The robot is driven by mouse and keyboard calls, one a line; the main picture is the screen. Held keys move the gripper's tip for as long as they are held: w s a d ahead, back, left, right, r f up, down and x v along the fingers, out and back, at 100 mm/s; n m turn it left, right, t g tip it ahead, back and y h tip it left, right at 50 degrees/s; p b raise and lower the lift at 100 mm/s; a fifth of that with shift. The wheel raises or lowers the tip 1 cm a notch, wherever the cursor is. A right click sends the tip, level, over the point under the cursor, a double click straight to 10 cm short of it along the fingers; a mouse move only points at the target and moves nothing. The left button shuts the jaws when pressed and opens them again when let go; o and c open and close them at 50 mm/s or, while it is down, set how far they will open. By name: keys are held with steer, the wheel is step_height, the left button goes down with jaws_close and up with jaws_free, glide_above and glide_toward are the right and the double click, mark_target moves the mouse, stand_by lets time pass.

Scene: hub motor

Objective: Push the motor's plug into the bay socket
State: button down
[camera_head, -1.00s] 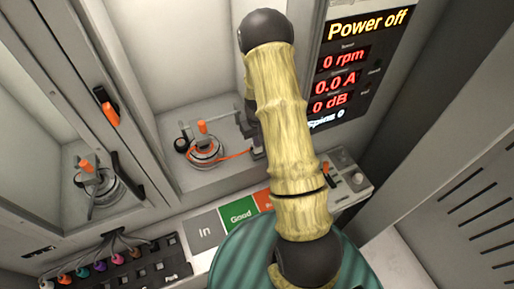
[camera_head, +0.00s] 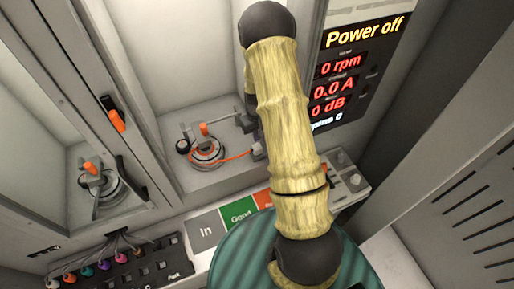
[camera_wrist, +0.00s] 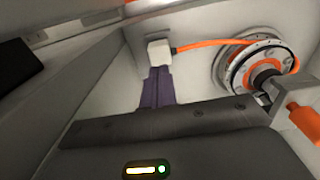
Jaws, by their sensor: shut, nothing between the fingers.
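The hub motor (camera_head: 205,152) sits in the bay behind my arm, with an orange cable running right from it. In the wrist view the motor (camera_wrist: 258,62) is at the upper right. The cable (camera_wrist: 205,43) leads left to a white plug (camera_wrist: 160,50) near the bay wall. My gripper (camera_wrist: 157,72) has its purple fingers shut and empty, with the tips right by the plug. I cannot tell whether they touch it. The socket is not clearly visible, and I cannot tell whether the plug is seated.
An orange-handled clamp (camera_head: 203,128) stands at the motor. The display (camera_head: 350,75) reads Power off and 0 rpm. A second bay with a clamp (camera_head: 95,180) lies left, past a dividing wall. Below are coloured plugs (camera_head: 90,270) and In and Good labels (camera_head: 238,216).

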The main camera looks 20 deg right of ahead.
mark_target(257, 147)
steer(key=shift+r+p, duration=1.25)
steer(key=shift+r, duration=0.9)
steer(key=s+a+r+t+b, duration=0.1)
steer(key=s+a+r+b, duration=0.3)
steer(key=s, duration=0.4)
steer(key=s+a+r+t+b, duration=0.1)
steer(key=s+a+r+b, duration=0.3)
steer(key=s+a+r, duration=0.2)
steer(key=shift+s+a+r+t, duration=0.15)
steer(key=shift+s+r+t, duration=0.15)
steer(key=shift+s+r, duration=0.7)
steer(key=shift+s+f, duration=0.15)
steer(key=shift+f, duration=0.05)
